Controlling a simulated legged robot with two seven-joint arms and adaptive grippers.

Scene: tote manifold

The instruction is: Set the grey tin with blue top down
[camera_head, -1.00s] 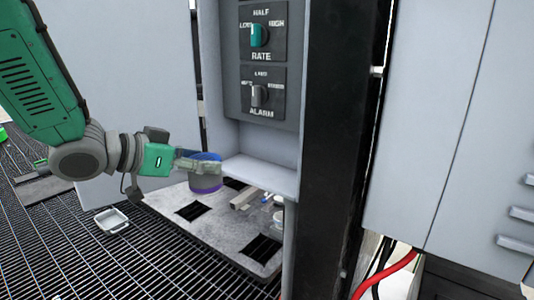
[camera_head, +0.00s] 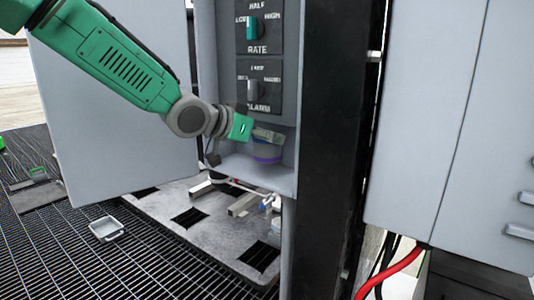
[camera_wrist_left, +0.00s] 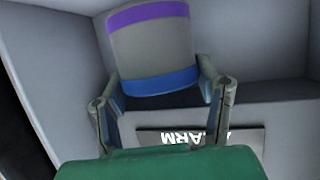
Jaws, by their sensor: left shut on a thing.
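The grey tin (camera_head: 267,150) is inside the cabinet's recess, low over the shelf (camera_head: 230,168). In the left wrist view the tin (camera_wrist_left: 152,48) shows a blue band near my fingers and a purple band at its far end. That view is upside down, so the tin looks about upright, blue end up. My left gripper (camera_head: 268,136) is shut on the tin near its blue top, with a finger on each side. I cannot tell whether the tin's base touches the shelf. My right gripper is not in view.
The RATE panel (camera_head: 265,27) and ALARM panel (camera_head: 260,85) are above the recess. A dark post (camera_head: 335,150) stands to the right. Below the shelf is a grey plate (camera_head: 165,215) with square holes. A small tray (camera_head: 106,230) lies on the grating. Bare shelf shows left of the tin.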

